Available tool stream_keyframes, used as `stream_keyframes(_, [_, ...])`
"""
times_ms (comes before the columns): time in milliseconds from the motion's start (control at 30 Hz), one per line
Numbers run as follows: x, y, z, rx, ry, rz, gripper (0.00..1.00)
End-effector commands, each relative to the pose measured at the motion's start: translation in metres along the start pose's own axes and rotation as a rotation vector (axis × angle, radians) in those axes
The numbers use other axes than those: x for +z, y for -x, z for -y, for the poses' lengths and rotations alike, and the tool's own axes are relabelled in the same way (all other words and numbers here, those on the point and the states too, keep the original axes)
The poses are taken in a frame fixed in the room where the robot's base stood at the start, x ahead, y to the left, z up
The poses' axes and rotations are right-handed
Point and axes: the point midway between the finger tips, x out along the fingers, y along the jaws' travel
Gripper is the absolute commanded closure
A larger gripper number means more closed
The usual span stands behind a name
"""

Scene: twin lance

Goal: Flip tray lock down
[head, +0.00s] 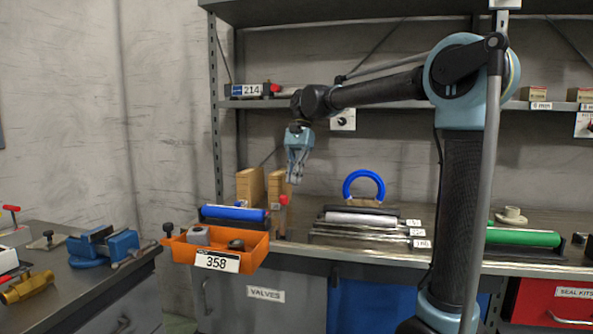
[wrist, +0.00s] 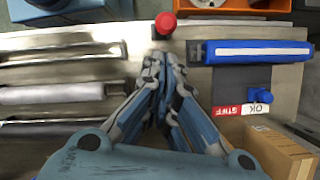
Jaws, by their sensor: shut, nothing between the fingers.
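An orange tray (head: 180,252) labelled 358 hangs at the front of the bench and holds a few small parts. Its edge shows at the top of the wrist view (wrist: 225,4). A red knob on a dark stem (head: 284,200) stands upright by the tray's right end; it may be the tray lock. It also shows in the wrist view (wrist: 166,22), just beyond my fingertips. A black knob (head: 167,228) is at the tray's left end. My gripper (head: 294,180) points down above the red knob, shut and empty. Its fingers meet in the wrist view (wrist: 158,62), apart from the knob.
A blue roller (head: 233,213) lies behind the tray. A white roller (head: 360,219) and a blue ring (head: 364,186) are to the right. A shelf (head: 400,104) runs above my gripper. A blue vise (head: 104,246) sits on the left bench.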

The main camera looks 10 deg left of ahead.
Motion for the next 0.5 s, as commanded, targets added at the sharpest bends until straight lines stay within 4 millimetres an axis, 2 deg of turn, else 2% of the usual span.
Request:
stream_keyframes(200, [0.0, -0.032, 0.0, 0.0, 0.0, 0.0, 1.0])
stream_keyframes(500, [0.0, -0.048, 0.0, 0.0, 0.0, 0.0, 1.0])
